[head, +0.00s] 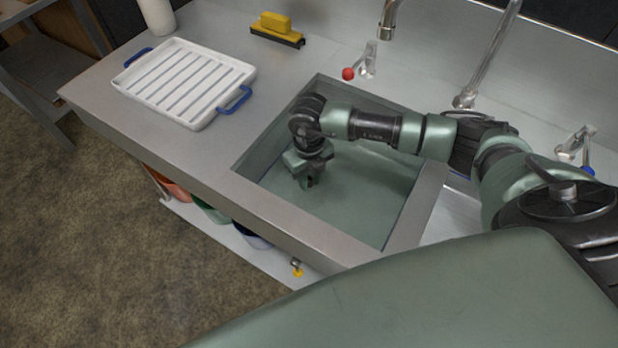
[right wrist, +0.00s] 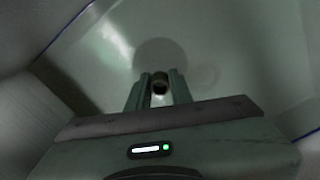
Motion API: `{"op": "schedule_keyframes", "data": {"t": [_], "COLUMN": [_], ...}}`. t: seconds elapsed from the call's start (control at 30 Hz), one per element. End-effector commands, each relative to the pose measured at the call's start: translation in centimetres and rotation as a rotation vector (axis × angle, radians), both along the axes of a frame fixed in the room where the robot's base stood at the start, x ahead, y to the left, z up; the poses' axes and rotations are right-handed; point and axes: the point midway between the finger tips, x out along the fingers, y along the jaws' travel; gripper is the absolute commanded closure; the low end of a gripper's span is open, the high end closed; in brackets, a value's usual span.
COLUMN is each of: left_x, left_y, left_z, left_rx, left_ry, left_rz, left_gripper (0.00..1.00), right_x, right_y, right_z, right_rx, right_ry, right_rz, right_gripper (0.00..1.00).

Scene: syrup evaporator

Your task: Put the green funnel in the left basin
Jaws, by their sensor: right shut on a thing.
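The left basin (head: 340,253) is a sunken metal sink with a greenish floor. My right gripper (head: 309,184) points down inside it, near its left side. In the right wrist view the fingers (right wrist: 159,92) are shut on a small dark round piece (right wrist: 160,84) with an opening at its top, which looks like the funnel's spout. A darker round patch shows beyond it on the basin floor; I cannot tell whether it is the funnel's cone or a shadow. The funnel's green body cannot be made out in the head view. My left gripper is not in view.
A white slatted tray (head: 187,84) with blue handles stands on the counter left of the basin. A yellow brush (head: 276,30) lies behind. A red-knobbed tap (head: 361,66) and a faucet (head: 388,20) stand at the back edge. Colored containers (head: 212,211) sit on a shelf below.

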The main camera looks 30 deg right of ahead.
Motion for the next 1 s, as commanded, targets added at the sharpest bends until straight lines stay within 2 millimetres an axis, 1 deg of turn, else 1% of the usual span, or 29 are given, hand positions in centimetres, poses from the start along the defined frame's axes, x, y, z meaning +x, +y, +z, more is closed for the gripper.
{"op": "schedule_keyframes", "data": {"t": [0.87,0.9,0.97,1.0], "left_x": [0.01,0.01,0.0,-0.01], "left_y": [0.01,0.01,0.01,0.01], "left_z": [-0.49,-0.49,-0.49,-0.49], "left_rx": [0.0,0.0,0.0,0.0], "left_ry": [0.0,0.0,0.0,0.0], "left_rz": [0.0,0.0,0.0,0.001], "left_gripper": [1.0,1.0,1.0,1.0], "right_x": [0.0,0.01,0.0,0.0], "right_y": [-0.01,-0.01,-0.01,-0.01], "right_z": [-0.47,-0.47,-0.47,-0.47], "right_rx": [0.0,0.0,0.0,0.0], "right_ry": [0.0,0.0,0.0,0.0], "right_rz": [0.0,0.0,0.0,0.0], "right_gripper": [1.0,0.73,0.57,0.54]}}
